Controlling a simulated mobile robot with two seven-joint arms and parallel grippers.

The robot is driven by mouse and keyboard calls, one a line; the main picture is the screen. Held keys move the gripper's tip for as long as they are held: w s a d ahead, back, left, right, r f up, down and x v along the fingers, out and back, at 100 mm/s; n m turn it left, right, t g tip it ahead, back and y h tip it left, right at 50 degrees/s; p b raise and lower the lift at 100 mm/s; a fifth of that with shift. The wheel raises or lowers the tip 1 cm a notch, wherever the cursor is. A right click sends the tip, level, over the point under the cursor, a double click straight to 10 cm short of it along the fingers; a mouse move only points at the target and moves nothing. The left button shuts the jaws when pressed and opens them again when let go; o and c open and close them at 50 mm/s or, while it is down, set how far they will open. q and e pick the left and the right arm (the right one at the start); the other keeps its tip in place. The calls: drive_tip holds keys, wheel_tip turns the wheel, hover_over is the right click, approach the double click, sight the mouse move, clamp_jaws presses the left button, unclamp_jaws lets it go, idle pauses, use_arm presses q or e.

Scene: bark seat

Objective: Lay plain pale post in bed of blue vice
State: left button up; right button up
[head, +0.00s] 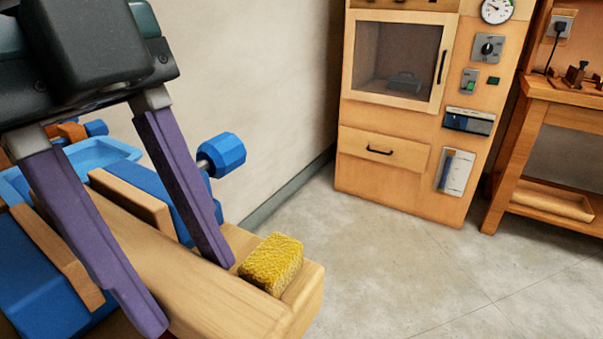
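The blue vice (178,203) is at the left, with wood-faced jaws (128,203) and a blue knob (222,155). My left gripper (186,292) hangs over it with two purple fingers spread wide. A pale wooden length (165,270) runs from between the jaws toward the lower right, passing between the fingers. I cannot tell whether it is the plain pale post or part of the bench, nor whether the fingers touch it. The gripper body hides part of the vice. My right gripper is not in view.
A yellow sponge (271,264) lies on the bench end, close to the right finger. A blue tray (100,152) is behind the vice. A wooden cabinet (388,150) and a workbench (565,92) stand at the back right. The floor between is clear.

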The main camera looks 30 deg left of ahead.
sight(132, 240)
use_arm(q)
drive_tip(key=o, duration=0.4)
drive_tip(key=shift+r, duration=0.1)
drive_tip(key=shift+r, duration=0.3)
drive_tip(key=p+v, duration=1.2)
drive_tip(key=p, duration=0.1)
drive_tip(key=shift+r, duration=0.25)
